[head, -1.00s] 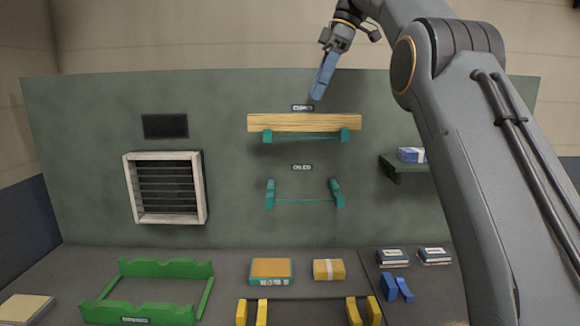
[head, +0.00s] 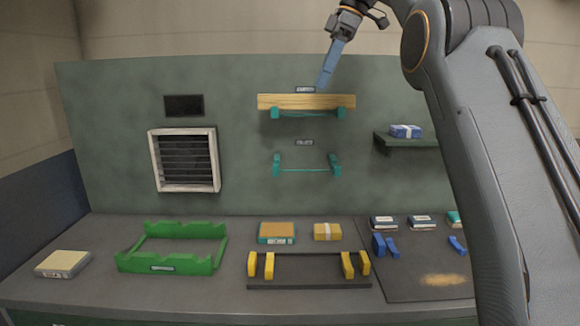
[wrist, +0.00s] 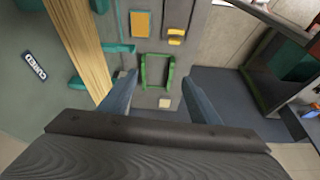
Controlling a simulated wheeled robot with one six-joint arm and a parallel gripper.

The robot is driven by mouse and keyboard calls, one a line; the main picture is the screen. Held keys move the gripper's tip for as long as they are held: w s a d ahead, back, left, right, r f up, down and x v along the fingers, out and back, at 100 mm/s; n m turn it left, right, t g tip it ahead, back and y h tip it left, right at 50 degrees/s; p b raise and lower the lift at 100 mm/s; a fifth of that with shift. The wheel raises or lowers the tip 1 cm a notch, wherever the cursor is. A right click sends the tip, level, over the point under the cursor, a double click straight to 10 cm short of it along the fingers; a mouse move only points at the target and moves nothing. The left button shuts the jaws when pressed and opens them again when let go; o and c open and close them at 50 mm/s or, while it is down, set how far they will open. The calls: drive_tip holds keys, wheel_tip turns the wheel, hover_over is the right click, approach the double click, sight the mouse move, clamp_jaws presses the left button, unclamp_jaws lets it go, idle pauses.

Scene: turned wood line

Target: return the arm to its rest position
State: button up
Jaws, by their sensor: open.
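My gripper (head: 328,78) is raised in front of the upper part of the green back panel, near the left-leaning end of my arm. In the wrist view my gripper (wrist: 160,95) has its two blue fingers spread apart with nothing between them. A wooden board (head: 306,102) rests on the upper pair of teal brackets (head: 338,114). The board also shows in the wrist view (wrist: 82,40), left of the fingers. In the head view the fingertips appear just above the board; whether they touch it I cannot tell.
The lower teal brackets (head: 335,163) are empty. The bench holds a green cradle (head: 172,264), a yellow-posted rack (head: 310,275), small boxes and blue stands (head: 384,246). A shelf (head: 408,142) carries a blue packet (head: 405,131). A vent (head: 185,160) is on the panel.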

drive_tip(key=s+d+f+m+h, duration=0.1)
drive_tip(key=s+d+f+m, duration=0.15)
drive_tip(key=f, duration=0.45)
drive_tip(key=s+d+f+m+t+b, duration=0.1)
drive_tip(key=f+m, duration=0.3)
drive_tip(key=f, duration=0.4)
drive_tip(key=s+d+f+m+h, duration=0.1)
drive_tip(key=s+d+f+m, duration=0.1)
drive_tip(key=f+m, duration=0.35)
drive_tip(key=s+d+f+m+h, duration=0.1)
drive_tip(key=s+d+f+m, duration=0.1)
drive_tip(key=s+f, duration=0.9)
drive_tip(key=s+d+f+m+h+b, duration=0.1)
drive_tip(key=s+d+f+m, duration=0.2)
drive_tip(key=s+f, duration=0.9)
drive_tip(key=s, duration=0.4)
drive_tip(key=shift+s+d+f, duration=0.15)
drive_tip(key=shift+s+f, duration=0.15)
